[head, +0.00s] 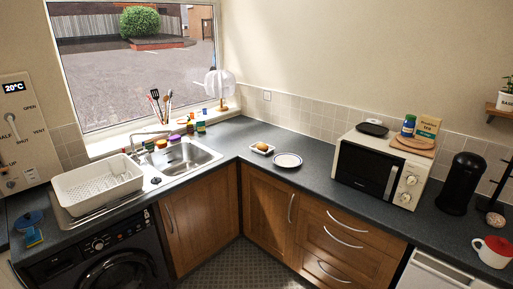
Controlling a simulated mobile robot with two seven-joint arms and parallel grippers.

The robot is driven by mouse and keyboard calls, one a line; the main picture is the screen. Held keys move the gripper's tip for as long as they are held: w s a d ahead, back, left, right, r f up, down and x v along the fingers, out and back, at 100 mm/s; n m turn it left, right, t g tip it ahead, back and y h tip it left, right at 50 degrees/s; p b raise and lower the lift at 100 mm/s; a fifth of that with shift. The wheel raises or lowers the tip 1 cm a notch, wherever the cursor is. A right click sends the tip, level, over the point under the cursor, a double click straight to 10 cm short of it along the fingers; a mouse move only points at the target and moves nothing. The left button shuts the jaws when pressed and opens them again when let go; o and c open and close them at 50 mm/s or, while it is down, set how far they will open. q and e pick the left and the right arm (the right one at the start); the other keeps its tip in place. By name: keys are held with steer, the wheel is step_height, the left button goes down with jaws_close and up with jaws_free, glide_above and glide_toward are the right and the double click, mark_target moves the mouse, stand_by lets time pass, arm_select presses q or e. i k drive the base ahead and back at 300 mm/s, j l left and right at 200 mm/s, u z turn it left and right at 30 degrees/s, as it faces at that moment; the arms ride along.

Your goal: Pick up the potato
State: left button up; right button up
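A small tan-brown lump (262,147), which looks like the potato, rests in a small white dish (262,153). The dish stands on the dark counter near the inner corner, to the right of the sink. The lump is small in the picture, so its detail is hard to tell. Neither of my grippers is in view.
A sink (182,158) and white dish rack (98,184) are on the left. The counter in front of the dish is clear.

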mark_target(263, 146)
steer(key=i+u, duration=0.1)
steer(key=i, duration=1.8)
